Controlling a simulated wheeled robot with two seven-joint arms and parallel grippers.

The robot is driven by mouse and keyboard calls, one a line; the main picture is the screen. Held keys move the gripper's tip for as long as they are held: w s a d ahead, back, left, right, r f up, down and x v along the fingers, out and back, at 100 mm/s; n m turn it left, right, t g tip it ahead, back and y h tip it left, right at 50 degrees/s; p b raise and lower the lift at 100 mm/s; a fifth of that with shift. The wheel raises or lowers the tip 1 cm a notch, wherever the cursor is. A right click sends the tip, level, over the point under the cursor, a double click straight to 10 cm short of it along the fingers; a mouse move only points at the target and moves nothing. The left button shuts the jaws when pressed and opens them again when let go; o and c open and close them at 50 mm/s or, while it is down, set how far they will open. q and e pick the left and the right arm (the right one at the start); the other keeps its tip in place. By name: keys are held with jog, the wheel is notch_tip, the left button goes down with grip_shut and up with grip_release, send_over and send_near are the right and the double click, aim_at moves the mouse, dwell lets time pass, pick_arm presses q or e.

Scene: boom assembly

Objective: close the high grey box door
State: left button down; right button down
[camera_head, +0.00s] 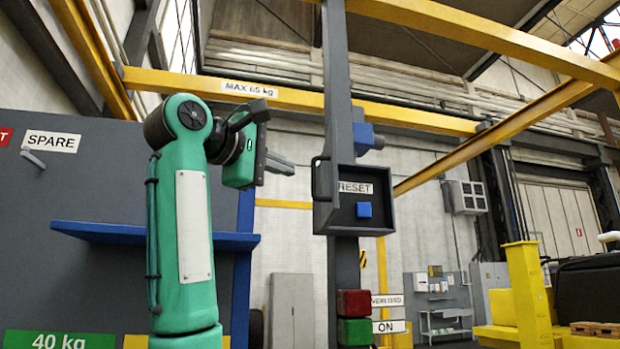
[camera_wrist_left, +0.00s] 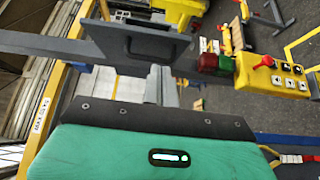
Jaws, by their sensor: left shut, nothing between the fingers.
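The high grey box (camera_head: 388,184) is mounted on a grey post. Its front is open, showing a RESET label (camera_head: 356,188) and a blue button (camera_head: 364,210) inside. Its door (camera_head: 325,208) stands open at the left side, seen nearly edge-on, with a dark handle (camera_head: 314,178). In the left wrist view a grey panel with a handle, apparently the door (camera_wrist_left: 115,42), lies beyond the fingers. My left gripper (camera_head: 290,168) is shut and empty, left of the door in the head view. It also shows in the left wrist view (camera_wrist_left: 158,78). Contact with the door cannot be told. My right gripper is not in view.
A blue shelf (camera_head: 100,232) juts from the grey panel at left. Red (camera_head: 354,302) and green (camera_head: 354,331) blocks sit lower on the post. A yellow beam (camera_head: 300,98) crosses overhead. The wrist view shows a yellow control box (camera_wrist_left: 270,75).

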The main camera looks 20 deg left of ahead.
pick_arm(q)
jog(key=p, duration=0.4)
send_near(331, 186)
jog(key=x, duration=0.5)
jog(key=shift+r, duration=0.2)
jog(key=shift+w+d+f+p, duration=0.1)
jog(key=shift+w+f+p, duration=0.05)
jog(key=shift+w+p, duration=0.25)
jog(key=shift+d, duration=0.15)
